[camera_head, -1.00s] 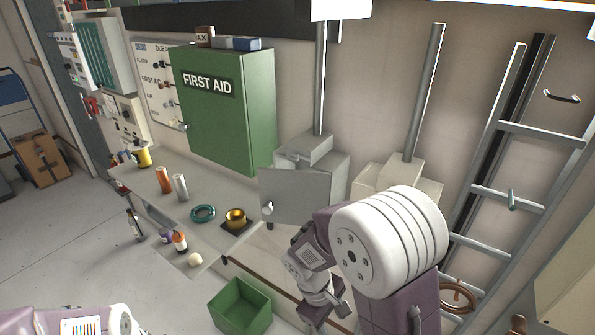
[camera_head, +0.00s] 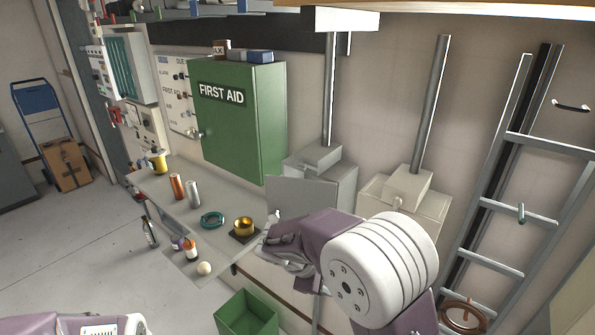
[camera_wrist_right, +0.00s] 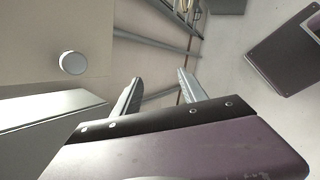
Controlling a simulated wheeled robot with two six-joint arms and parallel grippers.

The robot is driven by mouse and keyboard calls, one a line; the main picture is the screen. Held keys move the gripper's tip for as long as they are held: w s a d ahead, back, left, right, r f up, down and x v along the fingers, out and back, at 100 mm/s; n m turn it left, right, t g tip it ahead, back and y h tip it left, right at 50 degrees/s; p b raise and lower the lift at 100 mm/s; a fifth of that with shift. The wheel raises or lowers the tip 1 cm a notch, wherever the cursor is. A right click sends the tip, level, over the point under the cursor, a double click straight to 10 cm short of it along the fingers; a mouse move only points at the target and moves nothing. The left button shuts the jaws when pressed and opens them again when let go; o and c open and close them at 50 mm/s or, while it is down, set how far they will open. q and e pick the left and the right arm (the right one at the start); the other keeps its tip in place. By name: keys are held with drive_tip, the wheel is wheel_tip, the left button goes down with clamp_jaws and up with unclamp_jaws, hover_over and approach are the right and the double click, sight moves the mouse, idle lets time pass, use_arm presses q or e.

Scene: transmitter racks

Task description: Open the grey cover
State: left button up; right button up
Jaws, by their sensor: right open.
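The grey cover (camera_head: 300,196) is a flat panel on the front of a grey wall box (camera_head: 345,186), right of the green cabinet. Its lower part is hidden by my right arm; a small knob (camera_head: 274,216) shows at its left edge. My right gripper (camera_head: 272,247) is below and left of the cover, its fingers small and unclear in the head view. In the right wrist view the gripper (camera_wrist_right: 160,87) is open and empty, and a round pale knob (camera_wrist_right: 72,63) on a pale panel is apart from the fingers. My left gripper is out of view; only part of my left arm shows.
A bench (camera_head: 160,193) holds a gold cup (camera_head: 243,226), a teal ring (camera_head: 212,220) and cylinders. A green bin (camera_head: 246,314) stands below. A beige box (camera_head: 403,194) is beside the grey one, with a ladder (camera_head: 520,150) farther right. The first aid cabinet (camera_head: 238,125) is left.

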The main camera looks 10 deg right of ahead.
drive_tip(key=w+a+r+n+t+h, duration=0.3)
drive_tip(key=w+r+n+t+h, duration=0.1)
drive_tip(key=w+r, duration=0.5)
drive_tip(key=n+t+h, duration=0.2)
drive_tip(key=t+h, duration=0.1)
drive_tip(key=t, duration=0.2)
approach(299, 168)
drive_tip(key=p+x, duration=0.2)
drive_tip(key=x, duration=0.2)
drive_tip(key=p+x, duration=0.2)
drive_tip(key=x, duration=0.3)
drive_tip(key=shift+d+r, duration=0.15)
drive_tip(key=shift+r, duration=0.1)
drive_tip(key=m+b, duration=0.1)
drive_tip(key=m, duration=0.1)
drive_tip(key=f+m+b, duration=0.1)
drive_tip(key=m+b, duration=0.1)
drive_tip(key=m, duration=0.1)
drive_tip(key=shift+f+b, duration=0.15)
drive_tip(key=shift+b, duration=0.15)
drive_tip(key=m, duration=0.4)
drive_tip(key=shift+s+a+r, duration=0.15)
drive_tip(key=shift+a+r, duration=0.15)
drive_tip(key=shift+r+m, duration=0.15)
drive_tip(key=shift+m, duration=0.95)
drive_tip(key=m, duration=0.3)
drive_tip(key=shift+d+p, duration=0.1)
drive_tip(key=shift+p, duration=0.25)
